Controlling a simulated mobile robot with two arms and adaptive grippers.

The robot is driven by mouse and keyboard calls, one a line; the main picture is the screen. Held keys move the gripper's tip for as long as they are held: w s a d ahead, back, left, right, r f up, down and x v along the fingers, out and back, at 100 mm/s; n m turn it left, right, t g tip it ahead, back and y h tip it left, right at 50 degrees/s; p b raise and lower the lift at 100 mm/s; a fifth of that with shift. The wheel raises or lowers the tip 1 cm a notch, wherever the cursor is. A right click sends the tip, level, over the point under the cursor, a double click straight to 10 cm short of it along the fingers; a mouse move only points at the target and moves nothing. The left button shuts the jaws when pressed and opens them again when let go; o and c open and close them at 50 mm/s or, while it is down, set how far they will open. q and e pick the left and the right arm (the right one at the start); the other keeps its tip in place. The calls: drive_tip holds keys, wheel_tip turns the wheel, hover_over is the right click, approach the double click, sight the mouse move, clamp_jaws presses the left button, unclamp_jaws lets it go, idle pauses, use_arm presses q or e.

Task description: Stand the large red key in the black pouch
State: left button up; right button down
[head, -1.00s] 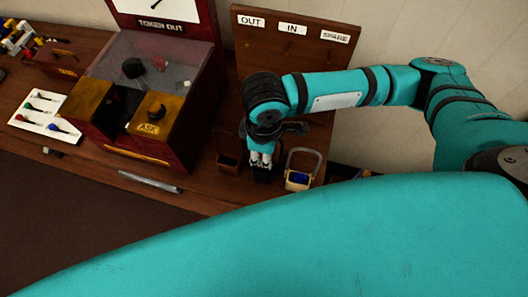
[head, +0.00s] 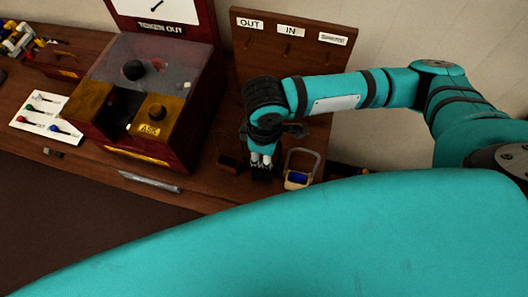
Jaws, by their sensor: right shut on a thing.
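My right gripper (head: 262,161) points down at the black pouch (head: 263,175), which stands below the labelled board. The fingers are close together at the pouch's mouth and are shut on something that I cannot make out. The large red key does not show clearly there; the fingers and wrist cover that spot. Whether the fingertips touch the pouch cannot be told. My left gripper is not in view.
A red-brown token box (head: 184,140), a white card (head: 45,118) with small coloured-headed items and a silver bar (head: 150,181) lie further left.

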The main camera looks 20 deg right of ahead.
drive_tip(key=shift+f, duration=0.25)
drive_tip(key=shift+f, duration=1.45)
drive_tip(key=c, duration=1.3)
unclamp_jaws()
drive_tip(key=shift+o, duration=0.2)
wheel_tip(320, 180, up, 7)
drive_tip(key=p, duration=0.8)
drive_tip(key=shift+r, duration=0.1)
